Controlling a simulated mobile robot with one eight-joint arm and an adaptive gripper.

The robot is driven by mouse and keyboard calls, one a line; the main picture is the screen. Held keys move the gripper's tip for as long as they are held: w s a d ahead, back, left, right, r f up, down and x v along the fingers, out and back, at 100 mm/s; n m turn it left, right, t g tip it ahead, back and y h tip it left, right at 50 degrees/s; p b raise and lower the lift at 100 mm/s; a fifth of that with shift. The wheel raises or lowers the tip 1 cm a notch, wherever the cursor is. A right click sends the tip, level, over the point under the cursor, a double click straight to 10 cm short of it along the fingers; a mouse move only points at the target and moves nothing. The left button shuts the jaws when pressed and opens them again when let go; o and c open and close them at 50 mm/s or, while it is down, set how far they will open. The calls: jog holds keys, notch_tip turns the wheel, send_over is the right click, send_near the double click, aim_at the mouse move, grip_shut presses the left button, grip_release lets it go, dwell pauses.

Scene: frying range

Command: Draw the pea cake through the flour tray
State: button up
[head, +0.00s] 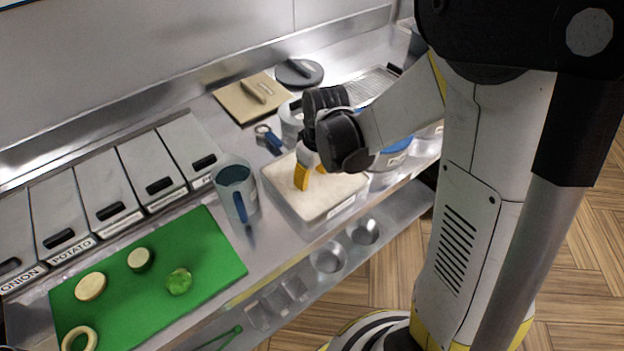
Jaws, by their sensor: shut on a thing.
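The flour tray (292,212) is a pale rectangular pan filled with white flour, near the front edge of the steel counter. My gripper (312,174) points down into it, with its yellow fingertips at the flour's surface. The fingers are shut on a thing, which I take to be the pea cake. It is hidden between the fingers and the flour, so its shape and colour cannot be told.
A blue-grey jug (236,190) stands just left of the tray. A green board (205,248) holds pale slices, a ring and a green lump (179,281). Lidded bins (110,190) line the back left. A tan board (240,103) lies behind the tray. Metal containers stand right.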

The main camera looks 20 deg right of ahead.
jog(key=shift+d, duration=0.5)
jog(key=shift+r+p, duration=3)
jog(key=shift+r, duration=1)
jog(key=shift+r, duration=0.1)
notch_tip(320, 180, up, 3)
jog(key=shift+f+p, duration=0.1)
jog(key=shift+p, duration=0.95)
jog(key=shift+s+f, duration=0.1)
